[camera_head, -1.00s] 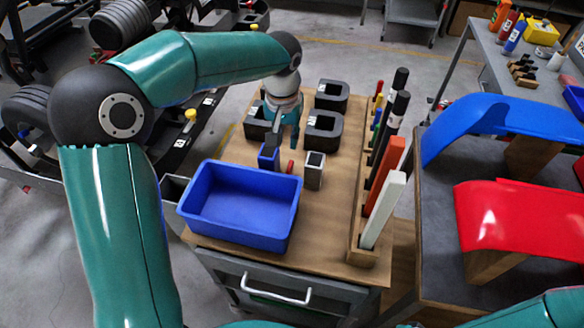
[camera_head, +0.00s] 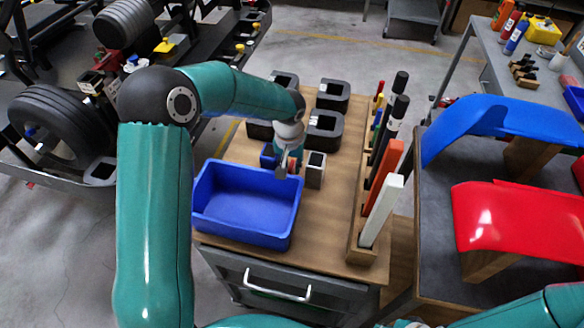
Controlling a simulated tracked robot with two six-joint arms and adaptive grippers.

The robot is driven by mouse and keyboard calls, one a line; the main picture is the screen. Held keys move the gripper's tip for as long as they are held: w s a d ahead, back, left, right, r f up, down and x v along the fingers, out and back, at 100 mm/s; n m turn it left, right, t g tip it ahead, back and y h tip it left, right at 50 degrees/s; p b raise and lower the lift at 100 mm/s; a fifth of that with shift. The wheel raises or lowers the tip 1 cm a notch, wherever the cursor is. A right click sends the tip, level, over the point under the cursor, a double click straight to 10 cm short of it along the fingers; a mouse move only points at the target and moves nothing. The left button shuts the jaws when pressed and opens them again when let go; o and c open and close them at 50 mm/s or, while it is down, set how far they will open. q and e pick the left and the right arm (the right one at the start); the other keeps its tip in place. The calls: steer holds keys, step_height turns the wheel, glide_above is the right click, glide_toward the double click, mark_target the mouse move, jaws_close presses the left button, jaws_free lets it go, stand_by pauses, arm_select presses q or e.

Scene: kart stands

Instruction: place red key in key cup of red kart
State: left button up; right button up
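My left gripper (camera_head: 287,168) reaches down from the left over the wooden table top, between a small blue holder (camera_head: 268,157) and a grey square holder (camera_head: 315,171). A small red piece, probably the red key (camera_head: 293,166), shows right at its fingertips. The fingers are small and partly hidden, so I cannot tell whether they are shut on it. Black karts stand at the left, with a grey square cup (camera_head: 98,174) on the nearer one. I cannot tell which kart is the red one. My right arm shows at the bottom right; its gripper is out of view.
A blue bin (camera_head: 247,203) stands at the table's front left. Black blocks (camera_head: 324,131) stand behind the gripper. A wooden rack (camera_head: 361,254) with upright coloured bars lines the right edge. Red (camera_head: 520,220) and blue (camera_head: 500,116) panels lie on the bench at the right.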

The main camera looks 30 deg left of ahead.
arm_select(q)
steer(key=shift+c, duration=0.2)
jaws_close()
steer(key=shift+r, duration=0.15)
